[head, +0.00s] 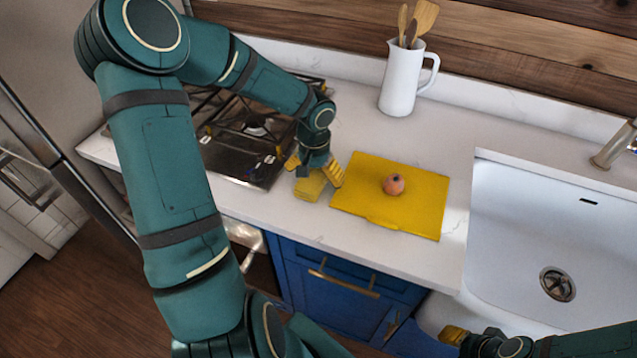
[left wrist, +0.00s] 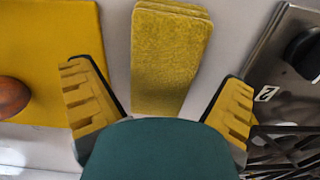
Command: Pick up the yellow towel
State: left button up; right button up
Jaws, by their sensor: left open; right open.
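The yellow towel (head: 309,186) lies folded on the white counter between the stove and a yellow board. In the left wrist view the towel (left wrist: 170,60) is a layered rectangle with its near end hidden behind my gripper body. My left gripper (head: 316,172) is open above the towel. Its two yellow-padded fingers (left wrist: 160,108) stand on either side of the towel, with gaps between. My right gripper (head: 468,338) is at the bottom right, in front of the sink, away from the towel; it is open.
The yellow board (head: 420,208) with a round orange-brown fruit (head: 393,184) on it lies right of the towel. The gas stove (head: 240,165) is at left. A white jug (head: 401,82) with wooden utensils stands behind. The sink (head: 510,220) is at right.

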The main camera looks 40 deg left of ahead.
aim_at(314, 175)
pick_arm(q)
jog(key=shift+s+a+f, duration=0.1)
jog(key=shift+s, duration=0.05)
jog(key=c, duration=1.3)
notch_tip(314, 175, up, 9)
jog(key=p, duration=0.6)
jog(key=shift+f, duration=0.1)
jog(key=shift+r+p, duration=0.5)
jog(key=shift+r, duration=0.15)
